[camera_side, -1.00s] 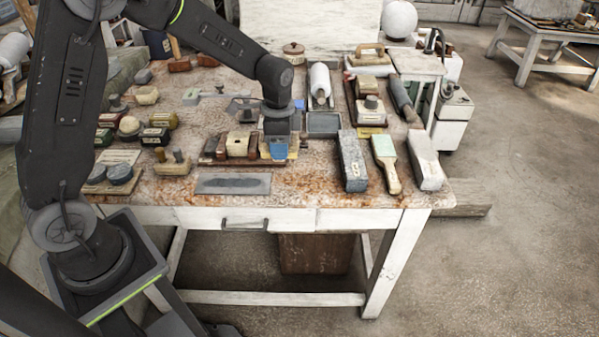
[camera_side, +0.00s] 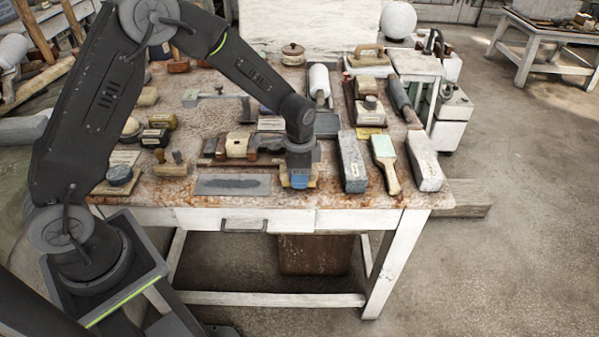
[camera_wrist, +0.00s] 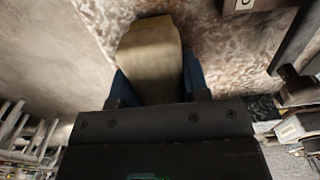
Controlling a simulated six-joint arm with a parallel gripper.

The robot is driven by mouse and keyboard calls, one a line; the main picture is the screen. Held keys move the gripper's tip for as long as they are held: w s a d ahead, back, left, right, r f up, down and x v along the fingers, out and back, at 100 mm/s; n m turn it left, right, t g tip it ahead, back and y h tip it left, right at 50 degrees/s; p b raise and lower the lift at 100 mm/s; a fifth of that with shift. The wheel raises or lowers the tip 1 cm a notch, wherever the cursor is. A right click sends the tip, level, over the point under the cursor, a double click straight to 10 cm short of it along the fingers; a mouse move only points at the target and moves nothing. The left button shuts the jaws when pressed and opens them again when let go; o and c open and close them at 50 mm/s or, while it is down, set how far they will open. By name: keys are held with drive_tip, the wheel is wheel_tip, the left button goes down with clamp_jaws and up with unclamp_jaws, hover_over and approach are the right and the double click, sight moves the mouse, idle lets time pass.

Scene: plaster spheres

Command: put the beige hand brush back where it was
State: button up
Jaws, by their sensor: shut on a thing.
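My gripper (camera_side: 300,181) is low over the front part of the table, with blue fingertips. In the wrist view its blue fingers (camera_wrist: 157,78) are shut on both sides of a blocky beige thing, the beige hand brush (camera_wrist: 148,48). The arm and fingers hide most of the brush in the side view. I cannot tell whether it touches the table. A dark wooden tray (camera_side: 212,159) with a beige block (camera_side: 238,144) lies just left of my gripper.
A grey stone block (camera_side: 352,162) stands close right of my gripper. A pale green, wooden-handled tool (camera_side: 386,160) and another block (camera_side: 424,162) lie beyond it. A flat grey plate (camera_side: 233,184) lies front left. The table's front edge is near.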

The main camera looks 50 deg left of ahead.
drive_tip(key=shift+f, duration=0.15)
drive_tip(key=o, duration=0.8)
drive_tip(key=shift+o, duration=0.2)
wheel_tip(320, 180, up, 13)
drive_tip(key=s+a+r+n+t, duration=0.25)
drive_tip(key=s+r+n, duration=0.25)
drive_tip(key=s+r, duration=0.6)
drive_tip(key=s+n+t, duration=0.3)
drive_tip(key=s+n, duration=0.1)
drive_tip(key=s, duration=0.8)
drive_tip(key=shift+s+d, duration=0.15)
drive_tip(key=shift+s, duration=0.25)
